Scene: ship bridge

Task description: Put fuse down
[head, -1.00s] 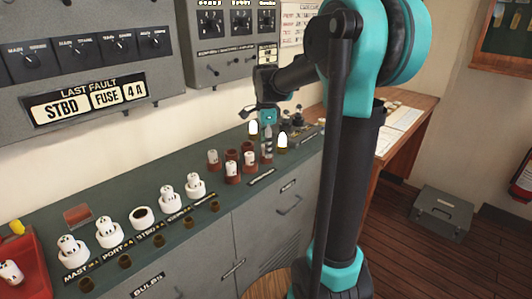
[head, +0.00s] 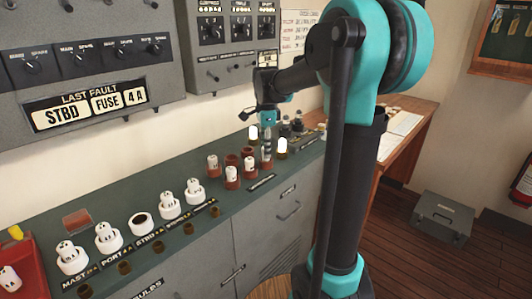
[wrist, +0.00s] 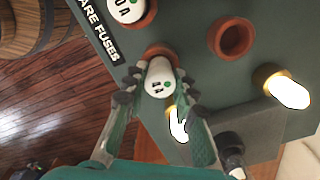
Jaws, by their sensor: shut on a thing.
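My gripper (wrist: 158,92) is shut on a white fuse (wrist: 159,75) with a green dot, one finger on each side of it. The fuse is over or in a red-brown cup (wrist: 147,52), whose rim shows behind it; I cannot tell how deep it sits. In the head view my gripper (head: 267,148) points down at the far right of the spare-fuse cups, and its fingers mostly hide the fuse. Another white fuse (wrist: 125,8) stands in a neighbouring cup. An empty red-brown cup (wrist: 232,39) is to the right in the wrist view.
Lit bulbs (head: 253,133) (head: 282,147) stand close to my gripper. White fuse holders line the green counter (head: 60,220); the STBD holder (head: 140,223) is open and empty. The panel reads STBD, FUSE, 4 A. A red container (head: 30,262) stands at the left.

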